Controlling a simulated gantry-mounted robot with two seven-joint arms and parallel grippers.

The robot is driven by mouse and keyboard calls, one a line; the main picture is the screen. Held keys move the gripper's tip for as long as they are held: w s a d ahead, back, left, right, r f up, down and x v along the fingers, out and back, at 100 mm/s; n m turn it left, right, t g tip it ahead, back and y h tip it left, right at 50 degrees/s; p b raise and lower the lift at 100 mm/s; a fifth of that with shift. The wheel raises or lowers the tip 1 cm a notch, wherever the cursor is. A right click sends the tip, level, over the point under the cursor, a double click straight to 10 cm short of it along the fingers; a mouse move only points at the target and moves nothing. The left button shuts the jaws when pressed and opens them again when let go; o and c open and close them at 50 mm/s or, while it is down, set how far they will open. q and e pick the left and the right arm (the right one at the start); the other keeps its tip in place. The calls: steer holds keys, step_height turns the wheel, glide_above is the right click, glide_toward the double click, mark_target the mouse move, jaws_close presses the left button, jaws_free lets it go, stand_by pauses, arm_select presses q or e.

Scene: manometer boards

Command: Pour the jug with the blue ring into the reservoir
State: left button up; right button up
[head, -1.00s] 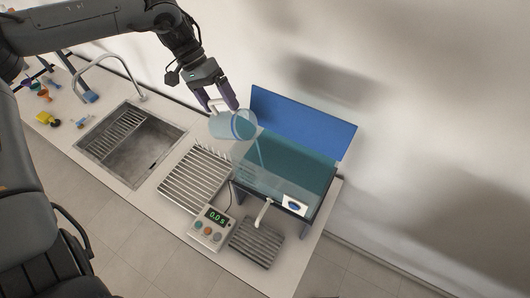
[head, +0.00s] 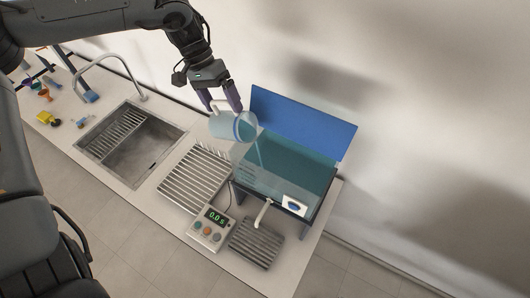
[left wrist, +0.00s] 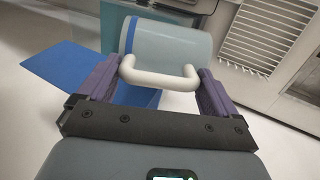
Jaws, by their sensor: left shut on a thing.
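The jug with the blue ring (head: 222,125) is a pale translucent jug lying tilted on its side. Its mouth points right, over the left part of the reservoir (head: 290,170), an open tank with teal liquid. My left gripper (head: 222,102) is shut on the jug's white handle, above the jug. In the left wrist view the jug (left wrist: 175,45) shows its blue ring near one end, and its handle (left wrist: 158,77) lies between my fingers. I cannot tell how much liquid is left inside. My right gripper is not in view.
A blue panel (head: 305,122) stands behind the reservoir. A slatted rack (head: 195,180) lies to its left. A timer box (head: 212,230) reading 0.0 s and a small drip grate (head: 257,242) are in front. A sink (head: 130,145) with a tap is farther left.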

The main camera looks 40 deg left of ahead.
arm_select(q)
steer(key=shift+w+d+y, duration=0.15)
steer(key=shift+d+y, duration=0.35)
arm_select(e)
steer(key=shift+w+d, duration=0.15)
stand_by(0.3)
arm_select(q)
steer(key=shift+w+d+r+y, duration=0.1)
steer(key=shift+d+r+y, duration=0.1)
steer(key=shift+d, duration=0.2)
steer(key=shift+w+d+r+y, duration=0.1)
steer(key=shift+d+y, duration=0.1)
steer(key=shift+d, duration=0.15)
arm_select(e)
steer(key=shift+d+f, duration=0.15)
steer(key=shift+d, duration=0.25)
arm_select(q)
steer(key=shift+g, duration=0.3)
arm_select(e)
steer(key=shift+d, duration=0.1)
arm_select(q)
steer(key=shift+d+r+y, duration=0.2)
steer(key=shift+d+y, duration=0.1)
steer(key=shift+d, duration=0.2)
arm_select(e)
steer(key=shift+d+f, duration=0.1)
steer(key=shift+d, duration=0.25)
